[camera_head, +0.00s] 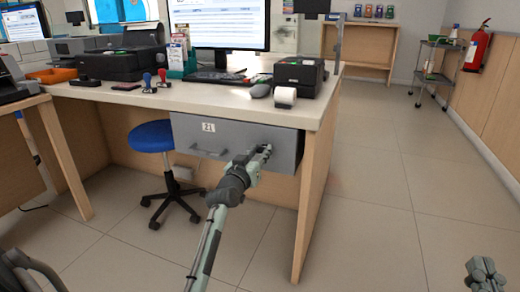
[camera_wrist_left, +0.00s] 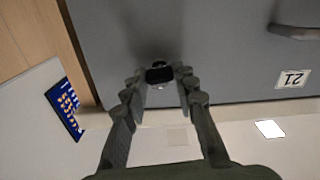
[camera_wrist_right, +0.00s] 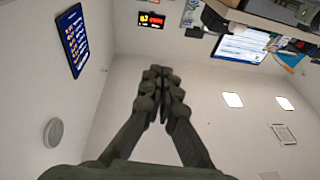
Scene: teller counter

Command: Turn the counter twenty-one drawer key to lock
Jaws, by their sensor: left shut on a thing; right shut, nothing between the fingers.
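The grey drawer (camera_head: 232,143) marked 21 is under the counter top and looks closed. Its handle (camera_head: 208,152) also shows upside down in the left wrist view (camera_wrist_left: 295,32). My left gripper (camera_head: 264,152) is at the right part of the drawer front. In the left wrist view its fingers (camera_wrist_left: 159,76) are shut on the black key (camera_wrist_left: 159,74) at the drawer face. The key's turn angle is hard to tell. My right gripper (camera_head: 483,268) is low at the right, away from the counter. In its wrist view its fingertips (camera_wrist_right: 158,80) are together and empty.
The counter (camera_head: 222,105) carries a monitor, printers, stamps and a paper roll. A blue stool (camera_head: 151,136) stands under it, left of the drawer. The counter's wooden side panel (camera_head: 310,195) is close to my left gripper.

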